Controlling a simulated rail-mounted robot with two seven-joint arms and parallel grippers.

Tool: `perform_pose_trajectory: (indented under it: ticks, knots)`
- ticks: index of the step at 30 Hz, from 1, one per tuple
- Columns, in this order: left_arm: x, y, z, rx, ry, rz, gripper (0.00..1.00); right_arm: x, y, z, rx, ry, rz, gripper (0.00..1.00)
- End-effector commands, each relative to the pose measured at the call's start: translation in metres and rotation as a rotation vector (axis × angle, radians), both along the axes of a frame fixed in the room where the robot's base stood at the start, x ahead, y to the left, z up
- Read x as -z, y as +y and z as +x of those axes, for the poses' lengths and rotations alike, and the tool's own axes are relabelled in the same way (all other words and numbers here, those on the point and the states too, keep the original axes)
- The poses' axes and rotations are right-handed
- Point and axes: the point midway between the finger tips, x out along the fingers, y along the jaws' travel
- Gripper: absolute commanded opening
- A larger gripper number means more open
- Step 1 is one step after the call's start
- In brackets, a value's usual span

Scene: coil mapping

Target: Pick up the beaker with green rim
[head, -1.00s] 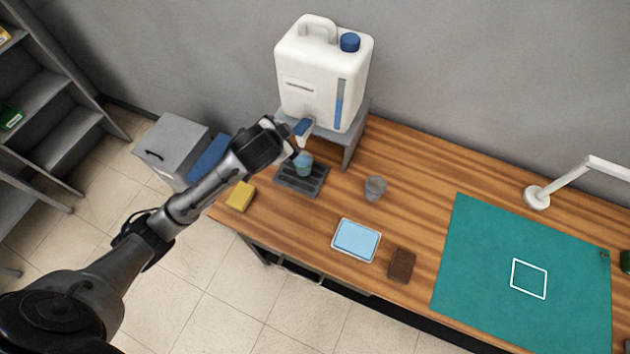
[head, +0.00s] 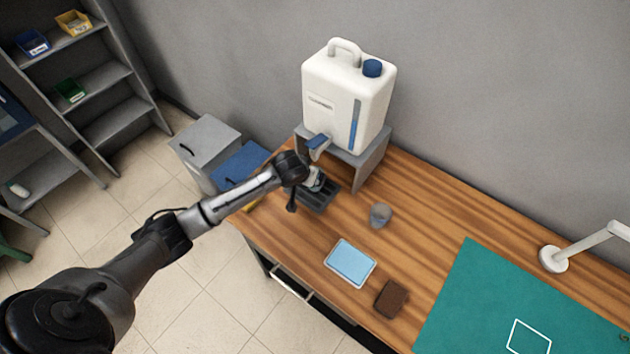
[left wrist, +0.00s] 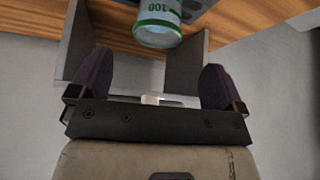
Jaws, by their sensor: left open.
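The beaker with green rim (left wrist: 158,22) shows at the top of the left wrist view, with a green band and the number 100. In the head view it is mostly hidden by my left gripper (head: 304,190), near the dark drip tray (head: 318,203) under the dispenser tap. In the left wrist view the fingers of my left gripper (left wrist: 157,78) are spread wide with nothing between them. The beaker is beyond the fingertips, roughly centred between them. My right gripper is not in view.
A white dispenser jug (head: 335,105) stands on a grey stand (head: 372,165) close behind the gripper, its blue tap (head: 318,145) just above. A clear cup (head: 380,215), a blue-topped tray (head: 350,263), a brown block (head: 391,298) and a green mat (head: 470,310) lie to the right.

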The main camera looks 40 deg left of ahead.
Motion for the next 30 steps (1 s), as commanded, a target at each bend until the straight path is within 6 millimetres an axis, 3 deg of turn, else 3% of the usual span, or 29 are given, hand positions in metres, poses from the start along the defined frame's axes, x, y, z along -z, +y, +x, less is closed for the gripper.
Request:
perform_pose_trajectory:
  ticks: [6,17,30]
  knots:
    - [0.028,0.004,0.017,-0.001,0.001,0.001,0.95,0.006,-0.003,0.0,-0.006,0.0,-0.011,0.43]
    - [0.044,0.006,0.028,0.002,0.0,0.003,0.95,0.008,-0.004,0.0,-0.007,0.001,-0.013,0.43]
    - [0.08,0.01,0.051,0.002,0.0,0.003,0.95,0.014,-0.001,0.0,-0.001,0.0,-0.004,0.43]
